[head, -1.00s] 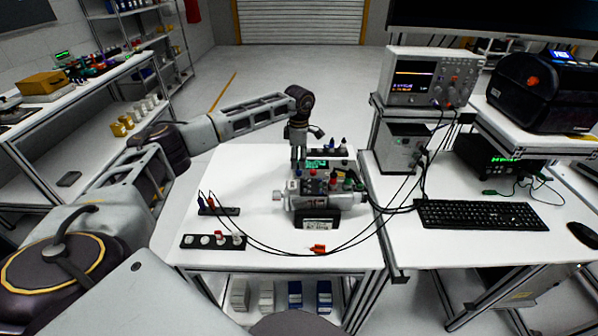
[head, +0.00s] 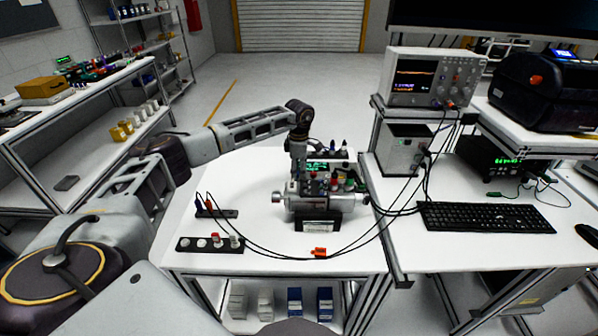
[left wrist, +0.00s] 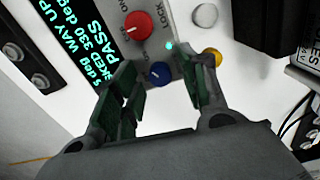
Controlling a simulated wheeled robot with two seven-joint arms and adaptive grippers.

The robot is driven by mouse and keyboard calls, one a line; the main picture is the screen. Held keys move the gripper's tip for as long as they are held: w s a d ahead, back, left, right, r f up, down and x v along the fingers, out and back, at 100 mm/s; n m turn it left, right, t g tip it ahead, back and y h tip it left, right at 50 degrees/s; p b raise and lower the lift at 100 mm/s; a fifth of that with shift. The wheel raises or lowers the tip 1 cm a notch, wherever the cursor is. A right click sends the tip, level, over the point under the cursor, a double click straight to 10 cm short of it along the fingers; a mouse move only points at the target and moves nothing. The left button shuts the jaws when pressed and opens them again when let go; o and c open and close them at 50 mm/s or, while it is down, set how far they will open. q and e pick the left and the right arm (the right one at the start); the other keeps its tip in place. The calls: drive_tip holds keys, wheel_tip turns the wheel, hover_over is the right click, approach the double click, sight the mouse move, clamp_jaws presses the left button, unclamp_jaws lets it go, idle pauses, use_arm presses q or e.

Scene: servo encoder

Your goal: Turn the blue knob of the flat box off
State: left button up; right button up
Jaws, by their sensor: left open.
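The flat box (left wrist: 150,12) fills the upper middle of the left wrist view. It has a black display with teal text (left wrist: 80,45), a red knob (left wrist: 138,26) and a smaller blue knob (left wrist: 159,73). My left gripper (left wrist: 168,68) is open, its green-padded fingers on either side of the blue knob, with a visible gap to each. I cannot tell how far the fingertips are above it. In the head view the left gripper (head: 299,175) points down at the box, whose green display (head: 318,168) shows behind the grey motor. The blue knob is hidden there.
The grey cylindrical motor unit (head: 325,204) with cables stands just in front of the box. A yellow knob (left wrist: 211,57) and a grey button (left wrist: 204,15) lie to the right of the blue knob. A black strip with white knobs (head: 210,244) lies at the table's front left.

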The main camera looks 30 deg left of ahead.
use_arm(q)
drive_tip(key=shift+c, duration=0.7)
clamp_jaws()
use_arm(e)
drive_tip(key=shift+s+a, duration=0.3)
drive_tip(key=shift+s, duration=0.15)
